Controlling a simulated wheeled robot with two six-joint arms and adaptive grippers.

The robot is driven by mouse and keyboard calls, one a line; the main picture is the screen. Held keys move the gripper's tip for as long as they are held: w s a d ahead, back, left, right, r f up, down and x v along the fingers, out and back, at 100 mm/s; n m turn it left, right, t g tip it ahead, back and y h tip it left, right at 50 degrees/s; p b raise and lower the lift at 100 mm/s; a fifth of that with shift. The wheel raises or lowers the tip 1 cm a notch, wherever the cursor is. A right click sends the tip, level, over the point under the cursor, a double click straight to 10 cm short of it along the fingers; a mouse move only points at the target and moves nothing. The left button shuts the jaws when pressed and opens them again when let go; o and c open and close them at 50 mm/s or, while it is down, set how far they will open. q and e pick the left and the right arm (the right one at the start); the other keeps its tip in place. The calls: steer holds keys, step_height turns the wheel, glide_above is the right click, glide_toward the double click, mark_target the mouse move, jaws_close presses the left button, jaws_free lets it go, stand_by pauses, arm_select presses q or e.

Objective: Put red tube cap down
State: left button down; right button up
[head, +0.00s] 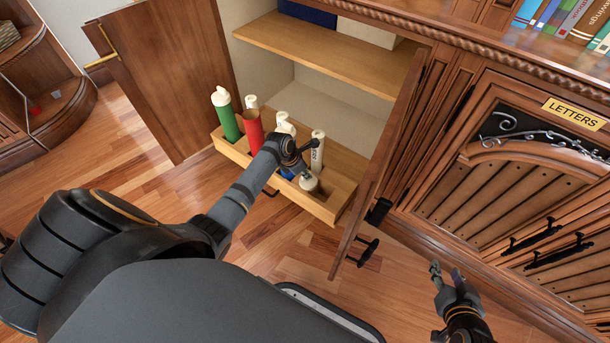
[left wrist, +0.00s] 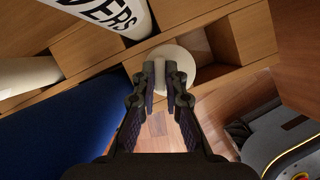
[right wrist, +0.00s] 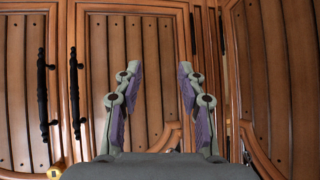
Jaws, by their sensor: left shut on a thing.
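My left gripper (head: 303,174) is shut on a round white cap (head: 309,184), over the front right part of the rack. In the left wrist view the fingertips (left wrist: 168,72) meet at the cap (left wrist: 185,60), which is beside wooden dividers. I cannot tell whether the cap touches the rack. My right gripper (head: 446,276) is open and empty, low in front of the cabinet; it also shows in the right wrist view (right wrist: 160,80).
A green tube (head: 227,122) with a white cap stands left of the red one. A lettered white tube (head: 317,152) and a blue tube (left wrist: 60,130) are close to my left gripper. Open cabinet doors (head: 160,70) flank the rack. Floor (head: 310,260) in front is clear.

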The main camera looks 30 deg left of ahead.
arm_select(q)
steer(key=shift+f, duration=0.1)
arm_select(e)
steer(key=w+r+t, duration=0.1)
steer(key=r, duration=0.1)
steer(key=w+r+t, duration=0.1)
steer(key=w+r, duration=0.1)
steer(key=shift+d, duration=0.15)
steer(key=shift+s+f, duration=0.1)
steer(key=shift+f, duration=0.1)
arm_select(q)
steer(key=c, duration=1.8)
jaws_free()
steer(key=shift+f, duration=0.1)
steer(key=o, duration=0.4)
arm_select(e)
steer(key=shift+f, duration=0.1)
